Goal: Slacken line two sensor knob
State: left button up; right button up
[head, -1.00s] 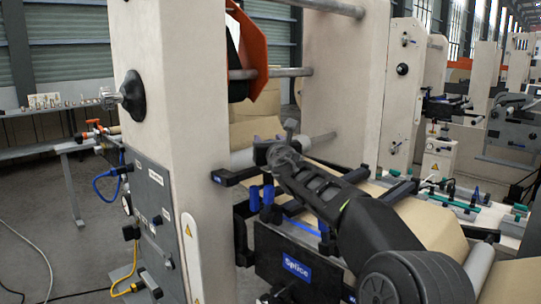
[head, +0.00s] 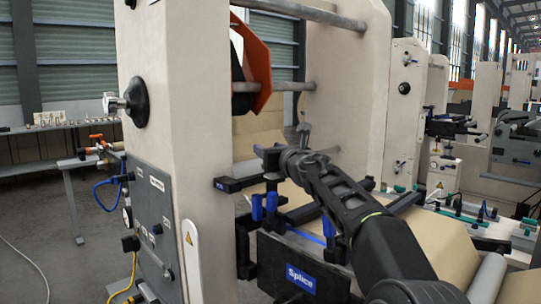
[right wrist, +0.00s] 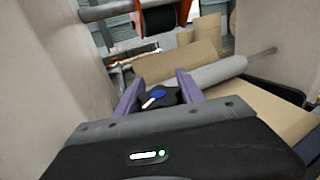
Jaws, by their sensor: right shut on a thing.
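My right gripper (head: 266,160) reaches in from the lower right, over the black sensor bar beside the pale front post. In the right wrist view, its two purple fingers (right wrist: 157,92) stand on either side of a dark knob with a blue cap (right wrist: 158,94) and a white mark, and are shut on it. In the head view the knob is hidden by the gripper. The black bar (head: 240,184) with a small blue label runs under the gripper. My left gripper is not in view.
The pale post (head: 185,110) stands close on the left. A grey roller (right wrist: 215,72) and brown paper web (right wrist: 265,118) lie beyond the gripper. Blue clamps (head: 263,205) and a black plate with a blue Splice label (head: 301,278) are below. An orange guard (head: 257,65) hangs above.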

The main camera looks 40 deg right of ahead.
jog(key=a+n+y+p, duration=0.1)
jog(key=n+y+p, duration=0.2)
jog(key=y+p, duration=0.1)
jog(key=a+n+g+y+p, duration=0.1)
jog(key=n+y+p, duration=0.2)
jog(key=y+p, duration=0.1)
jog(key=f+n+g+y+p, duration=0.1)
jog(key=n+y+p, duration=0.2)
jog(key=y, duration=0.3)
jog(key=shift+s+a+n+p, duration=0.3)
jog(key=shift+a+p, duration=0.1)
jog(key=shift+p, duration=0.4)
jog(key=o, duration=1.2)
jog(key=shift+w, duration=0.15)
jog(key=shift+o, duration=1)
jog(key=shift+r, duration=0.3)
jog(key=shift+v, duration=4)
